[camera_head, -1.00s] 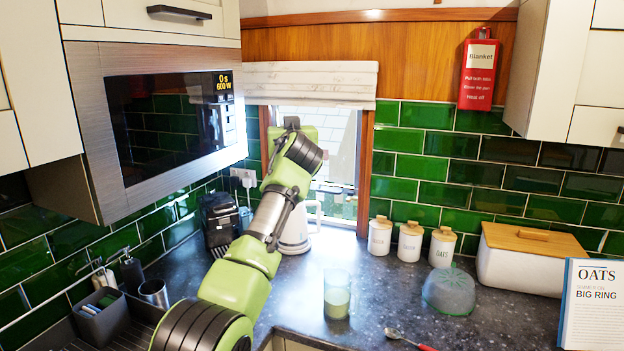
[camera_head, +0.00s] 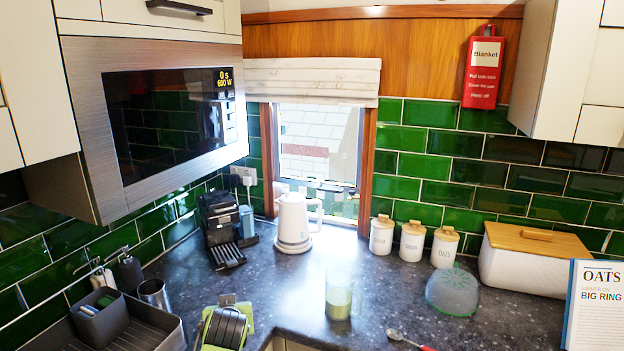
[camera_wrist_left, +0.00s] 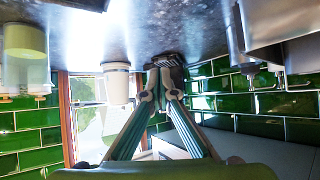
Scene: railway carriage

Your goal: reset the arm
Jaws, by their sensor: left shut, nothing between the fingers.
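My left arm shows in the head view only as a short green and black part at the bottom edge, left of centre, in front of the counter. The tips overlap the dark coffee machine (camera_head: 220,228) in that view, with a gap I cannot judge. My right gripper is in neither view.
The dark counter (camera_head: 285,275) holds a white kettle (camera_head: 293,222), a glass with green contents (camera_head: 338,300), a green translucent bowl (camera_head: 452,291), a spoon (camera_head: 408,340) and several white canisters. A microwave (camera_head: 160,110) juts out at upper left. A drying rack (camera_head: 150,330) is at lower left.

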